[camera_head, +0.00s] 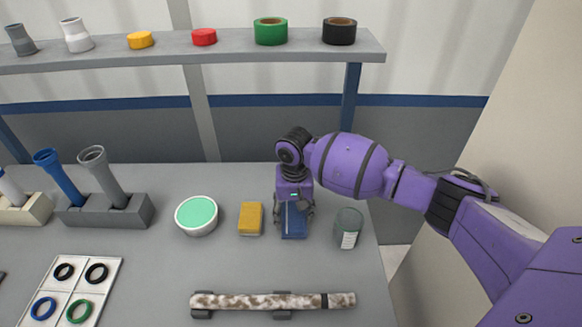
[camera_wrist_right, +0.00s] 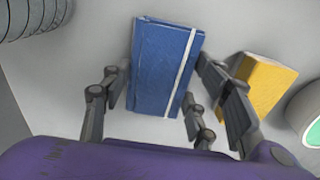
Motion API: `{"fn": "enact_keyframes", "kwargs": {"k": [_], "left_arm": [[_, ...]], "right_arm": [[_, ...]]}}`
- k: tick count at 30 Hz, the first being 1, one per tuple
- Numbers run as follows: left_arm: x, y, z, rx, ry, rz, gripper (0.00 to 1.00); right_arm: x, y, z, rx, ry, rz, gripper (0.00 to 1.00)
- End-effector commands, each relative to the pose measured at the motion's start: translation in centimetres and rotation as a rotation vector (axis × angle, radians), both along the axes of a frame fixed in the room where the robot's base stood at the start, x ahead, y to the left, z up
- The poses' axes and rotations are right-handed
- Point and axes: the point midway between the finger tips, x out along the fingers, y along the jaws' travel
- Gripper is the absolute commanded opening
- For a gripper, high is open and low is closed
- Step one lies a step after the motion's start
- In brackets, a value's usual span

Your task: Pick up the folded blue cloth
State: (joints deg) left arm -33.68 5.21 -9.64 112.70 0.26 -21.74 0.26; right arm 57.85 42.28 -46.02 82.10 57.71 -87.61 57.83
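The folded blue cloth (camera_head: 293,225) lies flat on the grey table, a flat blue rectangle with a thin white band near one edge. In the right wrist view the cloth (camera_wrist_right: 163,65) is in the upper middle. My right gripper (camera_head: 294,210) points down over the cloth, with its fingers spread to either side of it. The head view shows the gripper covering the cloth's far part. My left gripper is not in view.
A yellow block (camera_head: 250,218) lies close left of the cloth, and a grey-green can (camera_head: 347,228) stands close right. A white tub with green top (camera_head: 197,214) is further left. A mottled pipe (camera_head: 260,301) lies in front. A shelf (camera_head: 185,50) spans the back.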

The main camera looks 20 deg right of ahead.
Motion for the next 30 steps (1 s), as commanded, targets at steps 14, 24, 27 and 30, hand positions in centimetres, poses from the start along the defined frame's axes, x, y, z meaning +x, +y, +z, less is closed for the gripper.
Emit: {"fn": "enact_keyframes", "kwargs": {"k": [14, 24, 27, 30], "left_arm": [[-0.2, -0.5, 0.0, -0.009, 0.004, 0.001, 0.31], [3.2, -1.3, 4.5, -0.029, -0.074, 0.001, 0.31], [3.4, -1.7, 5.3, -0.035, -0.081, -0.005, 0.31], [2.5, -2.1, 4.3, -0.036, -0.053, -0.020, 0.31]], "right_arm": [[0.0, 0.0, 0.4, 0.000, -0.001, 0.000, 0.28], [-0.5, 1.0, 6.0, 0.002, -0.018, 0.002, 0.28], [-1.6, 2.2, 8.0, 0.003, -0.022, 0.003, 0.28], [-3.0, 3.5, 9.2, 0.005, -0.012, 0.006, 0.28]]}}
